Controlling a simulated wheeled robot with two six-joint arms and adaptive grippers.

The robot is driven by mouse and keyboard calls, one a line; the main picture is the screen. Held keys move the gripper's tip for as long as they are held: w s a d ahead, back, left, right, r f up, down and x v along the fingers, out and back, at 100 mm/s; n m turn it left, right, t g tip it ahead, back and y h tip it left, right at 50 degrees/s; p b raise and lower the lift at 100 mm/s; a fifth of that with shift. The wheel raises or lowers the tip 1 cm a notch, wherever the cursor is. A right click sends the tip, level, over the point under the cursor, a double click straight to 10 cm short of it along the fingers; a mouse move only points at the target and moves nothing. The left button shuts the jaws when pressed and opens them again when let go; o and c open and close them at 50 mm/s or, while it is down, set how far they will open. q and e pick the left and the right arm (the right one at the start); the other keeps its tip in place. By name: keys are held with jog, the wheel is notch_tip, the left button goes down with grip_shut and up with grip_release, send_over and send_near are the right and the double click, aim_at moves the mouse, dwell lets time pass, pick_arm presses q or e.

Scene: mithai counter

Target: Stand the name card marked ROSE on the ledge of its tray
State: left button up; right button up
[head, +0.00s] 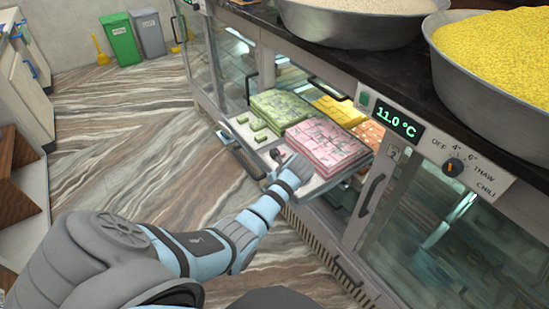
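A tray of pink sweets (327,143) and a tray of green sweets (279,109) sit side by side on a pulled-out pale shelf (317,185) of the glass counter. The pink ones may be the rose sweets, but no label is readable. I cannot make out a name card marked ROSE. My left gripper (279,158) is at the front edge of the shelf, just left of the pink sweets. Its fingers are small and dark here, so I cannot tell whether they are open or hold something. My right gripper is out of view.
Yellow and orange sweets (339,111) lie further inside the case. A temperature display (396,122) and a dial (453,167) are on the counter front. Large bowls with white grains (352,8) and yellow grains (500,50) stand on top. The floor at left is open.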

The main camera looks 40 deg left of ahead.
pick_arm(q)
jog(key=v, duration=1.2)
